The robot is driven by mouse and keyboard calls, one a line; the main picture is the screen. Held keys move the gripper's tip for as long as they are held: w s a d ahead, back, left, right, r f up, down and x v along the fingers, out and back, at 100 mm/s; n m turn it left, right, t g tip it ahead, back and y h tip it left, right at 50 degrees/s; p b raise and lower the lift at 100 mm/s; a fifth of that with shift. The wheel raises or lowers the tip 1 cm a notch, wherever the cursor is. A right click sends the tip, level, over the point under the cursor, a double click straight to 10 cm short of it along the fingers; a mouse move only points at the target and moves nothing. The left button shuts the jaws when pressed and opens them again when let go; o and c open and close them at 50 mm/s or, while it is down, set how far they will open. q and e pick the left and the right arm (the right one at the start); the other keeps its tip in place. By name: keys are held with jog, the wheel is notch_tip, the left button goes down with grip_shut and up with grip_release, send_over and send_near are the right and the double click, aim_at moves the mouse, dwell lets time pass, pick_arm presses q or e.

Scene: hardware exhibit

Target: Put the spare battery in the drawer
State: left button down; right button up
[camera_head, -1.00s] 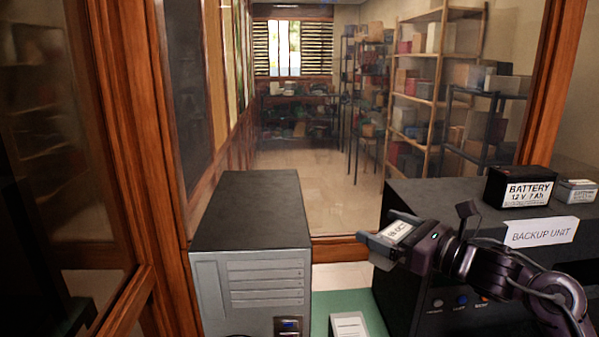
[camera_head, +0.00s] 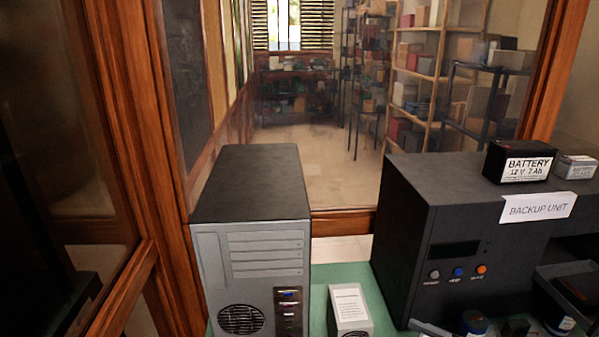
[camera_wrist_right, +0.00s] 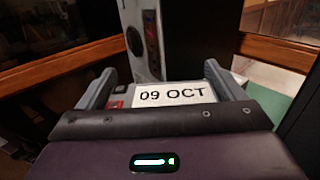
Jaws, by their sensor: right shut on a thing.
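My right gripper (camera_wrist_right: 161,90) is shut on a labelled block (camera_wrist_right: 175,94) in the wrist view. In the head view, a black battery (camera_head: 519,162) marked "12 V 7 Ah" stands on the backup unit (camera_head: 405,235). A smaller grey battery (camera_head: 577,167) stands to its right. My left gripper is not in view.
A grey computer tower (camera_head: 250,240) stands left of the backup unit. A white box (camera_head: 349,309) is on the green surface (camera_head: 375,305) between them. A dark tray-like thing (camera_head: 575,285) and small items are cut off at lower right. Glass with a wooden frame (camera_head: 343,221) lies behind.

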jog(key=m+t+h, duration=0.1)
jog(key=h, duration=0.1)
jog(key=m+t+h, duration=0.2)
jog(key=m+t+h+b, duration=0.1)
jog(key=m+t+h, duration=0.1)
jog(key=shift+w+a+f, duration=0.1)
jog(key=shift+a+f, duration=0.15)
jog(key=shift+f, duration=0.05)
